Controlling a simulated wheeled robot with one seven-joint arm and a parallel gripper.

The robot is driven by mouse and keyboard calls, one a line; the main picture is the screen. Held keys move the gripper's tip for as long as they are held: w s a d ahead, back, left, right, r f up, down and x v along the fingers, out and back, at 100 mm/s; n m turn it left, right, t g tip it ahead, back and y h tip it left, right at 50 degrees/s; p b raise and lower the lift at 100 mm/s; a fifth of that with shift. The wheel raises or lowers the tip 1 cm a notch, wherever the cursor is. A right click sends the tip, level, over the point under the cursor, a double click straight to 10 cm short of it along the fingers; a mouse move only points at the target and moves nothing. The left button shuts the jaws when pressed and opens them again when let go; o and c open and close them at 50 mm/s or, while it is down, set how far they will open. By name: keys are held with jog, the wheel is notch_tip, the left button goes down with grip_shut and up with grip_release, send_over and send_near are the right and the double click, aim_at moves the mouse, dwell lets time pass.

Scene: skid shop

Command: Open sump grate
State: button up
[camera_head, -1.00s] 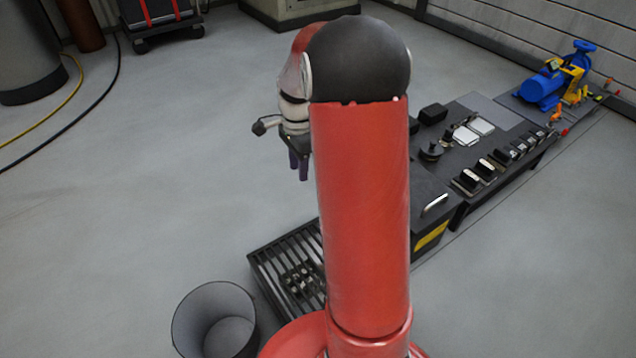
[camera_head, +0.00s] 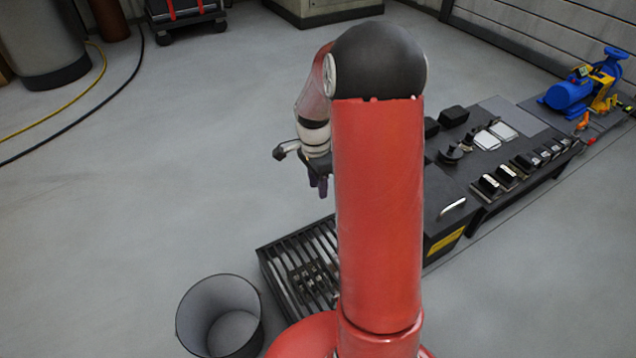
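The sump grate (camera_head: 290,247) is a dark slatted panel low on the floor at the lower middle. Its right part is hidden behind my red arm. Small parts show at its middle, but I cannot tell whether they lie on it or under it. My gripper (camera_head: 318,188) points down above and beyond the grate, apart from it. Its dark fingers show small and partly overlapped, so its opening is unclear. Nothing is visibly held.
A grey open bin (camera_head: 220,318) stands just left of the grate. A dark bench (camera_head: 480,185) with several parts and a blue pump (camera_head: 580,90) extends to the right. A black box (camera_head: 441,225) with a silver handle stands at its near end.

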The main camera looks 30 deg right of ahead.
grip_shut()
dwell(1.1)
jog(key=c, duration=0.7)
grip_release()
jog(key=o, duration=0.7)
notch_tip(320, 180, up, 8)
jog(key=p, duration=0.1)
jog(key=shift+w, duration=0.35)
jog(key=shift+f, duration=0.1)
jog(key=shift+c, duration=0.4)
